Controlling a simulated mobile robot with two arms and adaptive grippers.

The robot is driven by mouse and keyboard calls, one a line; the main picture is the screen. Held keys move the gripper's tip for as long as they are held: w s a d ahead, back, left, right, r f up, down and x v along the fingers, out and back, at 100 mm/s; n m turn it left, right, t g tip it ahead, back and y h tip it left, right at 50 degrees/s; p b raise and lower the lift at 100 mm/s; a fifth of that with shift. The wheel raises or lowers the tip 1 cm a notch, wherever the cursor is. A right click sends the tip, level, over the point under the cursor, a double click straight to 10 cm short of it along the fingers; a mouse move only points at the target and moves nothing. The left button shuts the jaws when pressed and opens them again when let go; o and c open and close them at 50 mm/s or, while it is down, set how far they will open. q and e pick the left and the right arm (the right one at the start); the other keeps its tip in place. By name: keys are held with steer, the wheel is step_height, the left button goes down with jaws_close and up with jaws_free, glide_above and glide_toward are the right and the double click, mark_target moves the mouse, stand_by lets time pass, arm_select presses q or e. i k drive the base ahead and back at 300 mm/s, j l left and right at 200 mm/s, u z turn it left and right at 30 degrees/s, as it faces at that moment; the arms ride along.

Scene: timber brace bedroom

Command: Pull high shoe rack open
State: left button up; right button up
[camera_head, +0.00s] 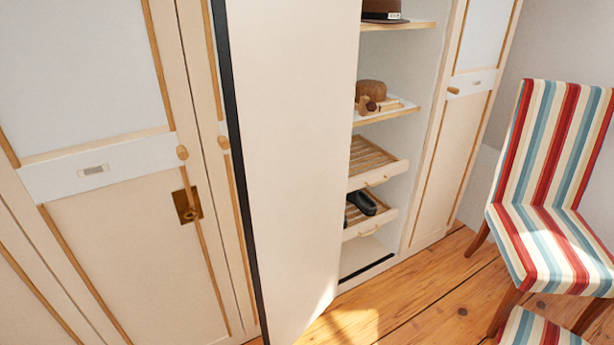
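The high shoe rack (372,164) is the upper of two slatted wooden pull-out racks inside the open wardrobe. It is empty and has a pale front with a small handle (377,181). Its front edge sits slightly past the lower rack's front. The lower rack (372,227) holds dark shoes (361,203). The open wardrobe door (292,160) hides the left part of both racks. Neither of my grippers is in view.
Shelves above hold a dark hat (382,10) and a brown hat (370,90). Closed wardrobe doors (120,220) stand at left. A striped chair (550,180) stands at right, with another striped seat (535,328) below it. Wooden floor (420,290) is clear before the wardrobe.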

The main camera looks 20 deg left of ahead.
mark_target(374, 177)
steer(key=u, duration=0.25)
steer(key=i+l+u, duration=0.1)
steer(key=i, duration=0.35)
steer(key=i+l, duration=0.3)
steer(key=i, duration=0.15)
steer(key=i+l+u, duration=0.15)
steer(key=i, duration=0.3)
steer(key=i+l, duration=0.3)
steer(key=i+u, duration=0.05)
steer(key=i, duration=0.1)
